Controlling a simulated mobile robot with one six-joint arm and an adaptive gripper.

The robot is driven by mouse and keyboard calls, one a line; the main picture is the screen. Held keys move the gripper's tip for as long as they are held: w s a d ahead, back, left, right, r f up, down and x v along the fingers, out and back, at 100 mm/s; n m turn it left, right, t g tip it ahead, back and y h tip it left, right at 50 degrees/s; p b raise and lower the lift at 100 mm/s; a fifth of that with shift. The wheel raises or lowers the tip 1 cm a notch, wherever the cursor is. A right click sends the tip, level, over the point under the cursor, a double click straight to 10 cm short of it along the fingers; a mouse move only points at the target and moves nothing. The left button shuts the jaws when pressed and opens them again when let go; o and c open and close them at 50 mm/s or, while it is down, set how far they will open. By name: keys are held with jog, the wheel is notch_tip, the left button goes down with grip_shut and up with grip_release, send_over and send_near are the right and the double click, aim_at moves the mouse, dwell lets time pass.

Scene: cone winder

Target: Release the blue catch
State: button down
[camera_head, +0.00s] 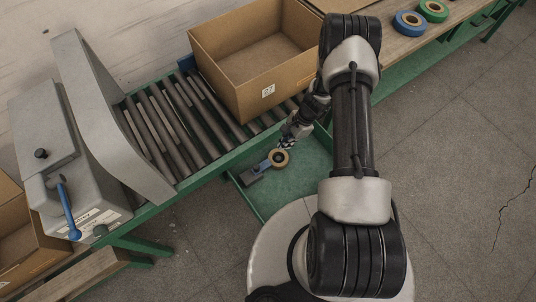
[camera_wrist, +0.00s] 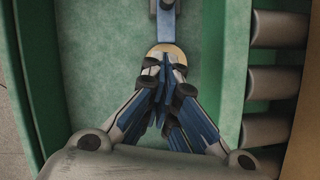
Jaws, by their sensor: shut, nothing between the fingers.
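A blue lever (camera_head: 68,210) hangs down the front of a grey machine housing (camera_head: 88,190) at the left of the head view; it is the one I take for the blue catch. Its round blue end points toward the floor. My gripper (camera_head: 287,144) is far to the right of it, over the green shelf beside the conveyor. In the wrist view my gripper (camera_wrist: 166,72) has its fingers closed together and empty. A tan tape roll on a dispenser (camera_head: 278,158) lies just beyond the fingertips. The wrist view shows its blue part (camera_wrist: 165,25); contact cannot be told.
A roller conveyor (camera_head: 170,125) runs between the grey housing and an open cardboard box (camera_head: 262,90). A slanted grey plate (camera_head: 95,115) stands beside the housing. Another cardboard box (camera_head: 28,258) is at lower left. Blue (camera_head: 410,22) and green (camera_head: 433,10) tape rolls lie on the wooden bench. The right floor is clear.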

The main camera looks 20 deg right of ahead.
aim_at(264, 167)
jog(key=shift+s+f, duration=0.15)
jog(key=shift+f, duration=0.45)
jog(key=shift+f, duration=0.1)
jog(key=b+x, duration=0.3)
jog(key=x, duration=0.7)
jog(key=shift+f, duration=0.25)
jog(key=a, duration=0.2)
jog(key=shift+a+r, duration=0.35)
jog(key=shift+s+a, duration=0.1)
jog(key=shift+a, duration=0.5)
